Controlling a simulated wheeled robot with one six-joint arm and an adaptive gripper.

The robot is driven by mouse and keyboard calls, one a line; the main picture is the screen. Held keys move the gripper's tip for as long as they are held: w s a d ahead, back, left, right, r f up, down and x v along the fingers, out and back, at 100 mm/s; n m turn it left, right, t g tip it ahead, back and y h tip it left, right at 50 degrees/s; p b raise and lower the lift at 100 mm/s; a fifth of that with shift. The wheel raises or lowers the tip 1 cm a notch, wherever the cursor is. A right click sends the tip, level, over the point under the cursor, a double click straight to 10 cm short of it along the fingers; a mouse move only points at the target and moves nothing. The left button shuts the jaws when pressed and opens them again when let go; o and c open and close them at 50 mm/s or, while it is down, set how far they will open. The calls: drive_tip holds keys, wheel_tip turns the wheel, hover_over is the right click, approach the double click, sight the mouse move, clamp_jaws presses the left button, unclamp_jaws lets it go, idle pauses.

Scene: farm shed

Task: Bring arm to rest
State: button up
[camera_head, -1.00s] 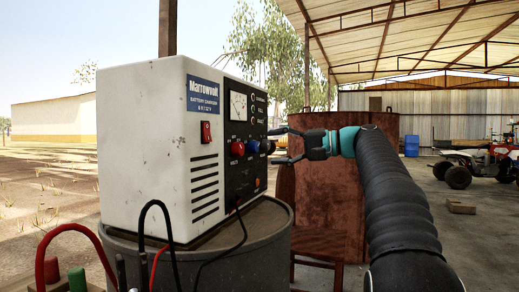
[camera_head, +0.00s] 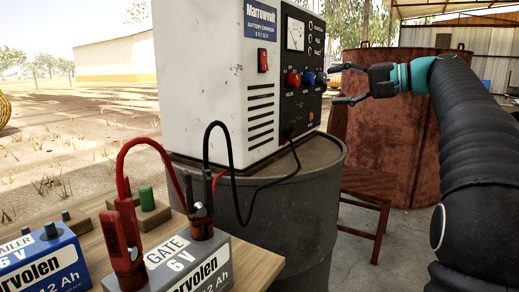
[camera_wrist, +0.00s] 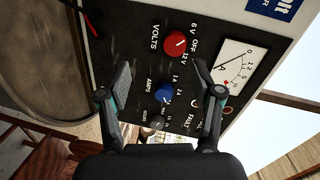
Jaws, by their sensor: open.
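My gripper (camera_head: 335,85) is open and empty, in front of the control panel of the white battery charger (camera_head: 205,75). In the wrist view my gripper (camera_wrist: 163,68) has its two fingers spread, with the blue amps knob (camera_wrist: 164,93) between them in the picture. No finger clearly touches the knob. The red volts knob (camera_wrist: 176,44) shows above it, and the meter (camera_wrist: 238,68) to the right. My arm stretches in from the right in the head view.
The charger stands on a dark drum (camera_head: 285,215). Red and black leads run to clamps at the grey GATE battery (camera_head: 185,268); a blue battery (camera_head: 45,262) is beside it on a wooden table (camera_head: 255,262).

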drive_tip(key=s+a+f+g+h, duration=0.2)
drive_tip(key=s+a+f+h, duration=0.65)
drive_tip(key=s+f, duration=0.6)
drive_tip(key=s+f+n+h, duration=0.2)
drive_tip(key=s+f, duration=0.7)
drive_tip(key=f, duration=0.3)
drive_tip(key=s+f+n+g+h, duration=0.1)
drive_tip(key=s+f+n+h, duration=0.1)
drive_tip(key=s+f, duration=0.8)
wheel_tip(320, 180, down, 2)
drive_tip(key=shift+s+d+f+n+h, duration=0.15)
drive_tip(key=shift+s+d+n+h, duration=0.05)
drive_tip(key=shift+d+n+h, duration=0.2)
